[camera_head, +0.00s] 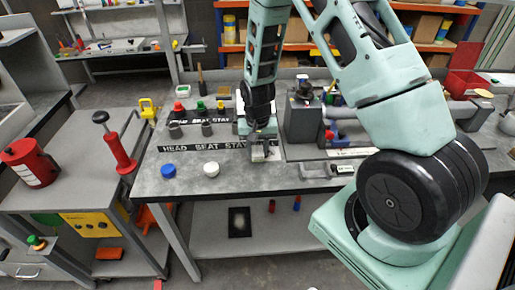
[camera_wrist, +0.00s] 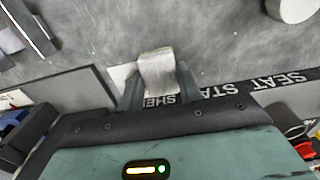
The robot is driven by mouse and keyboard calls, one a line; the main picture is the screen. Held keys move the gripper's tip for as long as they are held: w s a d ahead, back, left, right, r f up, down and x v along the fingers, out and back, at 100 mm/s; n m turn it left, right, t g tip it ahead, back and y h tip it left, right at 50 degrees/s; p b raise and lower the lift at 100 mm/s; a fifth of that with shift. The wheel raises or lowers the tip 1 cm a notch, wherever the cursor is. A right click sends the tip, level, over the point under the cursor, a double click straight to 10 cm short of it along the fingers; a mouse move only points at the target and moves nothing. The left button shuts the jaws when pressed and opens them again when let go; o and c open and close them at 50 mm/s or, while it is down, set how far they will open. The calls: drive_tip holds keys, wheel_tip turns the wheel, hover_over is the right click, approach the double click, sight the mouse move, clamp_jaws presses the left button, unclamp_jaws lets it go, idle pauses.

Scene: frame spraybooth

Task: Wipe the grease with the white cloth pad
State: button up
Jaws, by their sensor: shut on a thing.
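My gripper (camera_head: 262,147) is over the grey workbench, near the right end of a black strip lettered HEAD SEAT STA. In the wrist view my gripper (camera_wrist: 158,86) is shut on the white cloth pad (camera_wrist: 157,70), which looks pale grey and sticks out past the fingertips. The pad is low over the bench top; I cannot tell whether it touches. In the head view the pad is small and partly hidden by my gripper. I cannot make out the grease clearly on the mottled grey bench surface.
A blue cap (camera_head: 168,170) and a white cap (camera_head: 211,169) stand on the bench front left of my gripper. Red, green and yellow topped items stand behind the strip. A grey machine (camera_head: 303,115) stands right of my gripper.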

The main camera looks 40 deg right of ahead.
sight(276, 158)
drive_tip(key=shift+f+b, duration=0.45)
drive_tip(key=shift+f, duration=0.2)
idle(0.3)
drive_tip(key=shift+s, duration=0.1)
